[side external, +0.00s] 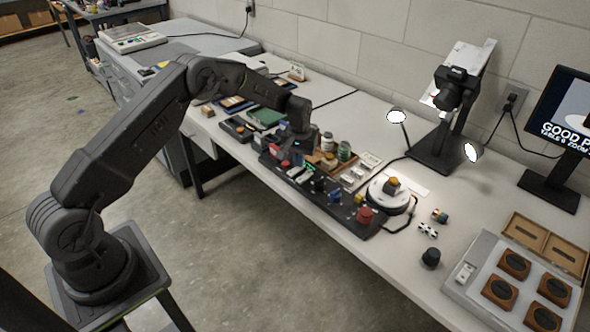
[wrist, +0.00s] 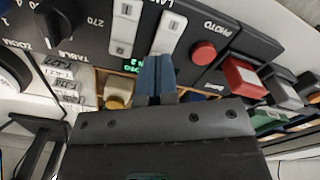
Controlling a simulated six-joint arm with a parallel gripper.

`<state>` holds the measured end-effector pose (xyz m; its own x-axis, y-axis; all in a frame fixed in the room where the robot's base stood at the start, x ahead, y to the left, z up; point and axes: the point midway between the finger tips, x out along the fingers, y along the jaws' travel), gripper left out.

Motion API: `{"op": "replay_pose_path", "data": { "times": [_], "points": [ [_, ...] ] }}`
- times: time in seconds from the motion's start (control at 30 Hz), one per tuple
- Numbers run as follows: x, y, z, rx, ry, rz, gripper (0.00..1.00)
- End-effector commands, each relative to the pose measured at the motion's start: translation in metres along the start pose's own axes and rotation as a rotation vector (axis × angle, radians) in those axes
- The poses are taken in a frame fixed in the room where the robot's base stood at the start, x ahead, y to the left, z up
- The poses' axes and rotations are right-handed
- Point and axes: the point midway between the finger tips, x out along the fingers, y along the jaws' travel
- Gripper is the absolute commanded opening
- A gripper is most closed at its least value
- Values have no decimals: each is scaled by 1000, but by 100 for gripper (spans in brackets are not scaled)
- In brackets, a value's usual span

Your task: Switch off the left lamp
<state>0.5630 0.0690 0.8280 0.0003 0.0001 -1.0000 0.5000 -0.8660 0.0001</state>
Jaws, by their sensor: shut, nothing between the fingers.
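In the side view the left lamp (side external: 397,117) and the right lamp (side external: 472,152) stand either side of the camera stand, and both heads look bright white. The dark control panel (side external: 345,212) runs along the table's front edge. My gripper (side external: 299,146) is over the panel's far left end. In the wrist view my gripper (wrist: 157,66) is shut and empty, its blue-grey fingertips close to two white rocker switches, one (wrist: 124,27) at left and one (wrist: 168,31) at right, under a partly cut-off "LAM" label. I cannot tell contact or which switch serves which lamp.
A red round button (wrist: 203,53) marked PHOTO and a red block (wrist: 243,78) lie right of the fingers. A black dial (wrist: 58,22) is at left. A turntable (side external: 388,195), small jars and a specimen box (side external: 480,250) share the table.

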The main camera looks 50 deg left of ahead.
Motion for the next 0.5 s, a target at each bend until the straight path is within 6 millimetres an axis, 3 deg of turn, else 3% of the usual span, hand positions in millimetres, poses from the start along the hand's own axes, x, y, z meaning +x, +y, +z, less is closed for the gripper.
{"op": "replay_pose_path", "data": {
  "times": [0.5],
  "points": [
    [8, 0, 0, 0, -2, -1, 0]
  ]
}}
